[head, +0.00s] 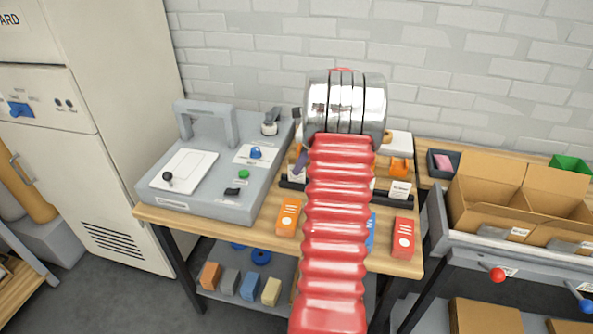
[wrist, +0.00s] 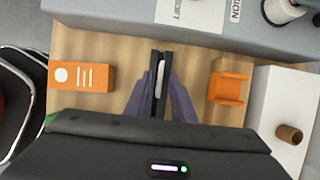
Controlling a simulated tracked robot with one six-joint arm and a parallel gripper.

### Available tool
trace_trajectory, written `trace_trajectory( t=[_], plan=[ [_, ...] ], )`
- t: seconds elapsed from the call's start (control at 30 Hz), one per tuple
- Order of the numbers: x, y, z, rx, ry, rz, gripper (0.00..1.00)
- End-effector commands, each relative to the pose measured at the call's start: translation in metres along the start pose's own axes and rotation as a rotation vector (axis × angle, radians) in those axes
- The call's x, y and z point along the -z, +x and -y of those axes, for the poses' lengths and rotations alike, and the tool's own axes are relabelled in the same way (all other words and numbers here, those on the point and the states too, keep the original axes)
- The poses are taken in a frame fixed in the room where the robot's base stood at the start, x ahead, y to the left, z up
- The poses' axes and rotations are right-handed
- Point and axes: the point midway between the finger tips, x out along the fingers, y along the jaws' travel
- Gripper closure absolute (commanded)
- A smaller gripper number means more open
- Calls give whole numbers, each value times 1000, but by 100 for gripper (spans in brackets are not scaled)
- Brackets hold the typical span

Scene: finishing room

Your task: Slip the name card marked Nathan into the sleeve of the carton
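In the wrist view the purple fingers of my gripper (wrist: 160,85) are close together. A thin whitish strip (wrist: 161,76) shows between them, like a card seen edge-on; no name is readable on it. In the head view my red arm hides most of the gripper. A white name card (head: 400,188) stands in a dark rack (head: 417,199) on the wooden table, its print too small to read. At the right stand two open brown cartons, one nearer the table (head: 480,214) and one farther right (head: 545,233), each with a small grey-white piece on its front.
A grey machine (head: 215,160) fills the table's left side. An orange box (head: 288,217), a red box (head: 403,238) and an orange holder (wrist: 229,88) stand around my arm. A dark tray (head: 440,165) with a pink block lies left of the cartons. The carton bench has red (head: 497,274) and blue knobs.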

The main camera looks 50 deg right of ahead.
Motion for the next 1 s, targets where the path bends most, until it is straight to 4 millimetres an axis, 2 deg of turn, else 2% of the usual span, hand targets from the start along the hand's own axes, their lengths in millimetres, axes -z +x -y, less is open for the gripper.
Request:
trace_trajectory(
  t=[0.3, 0.5, 1.0],
  plan=[
    [0, -57, 1, 3, 1, 0, 77],
    [0, -79, 0, 0, 0, 0, 77],
    [0, -84, 0, -1, 0, -1, 77]
  ],
)
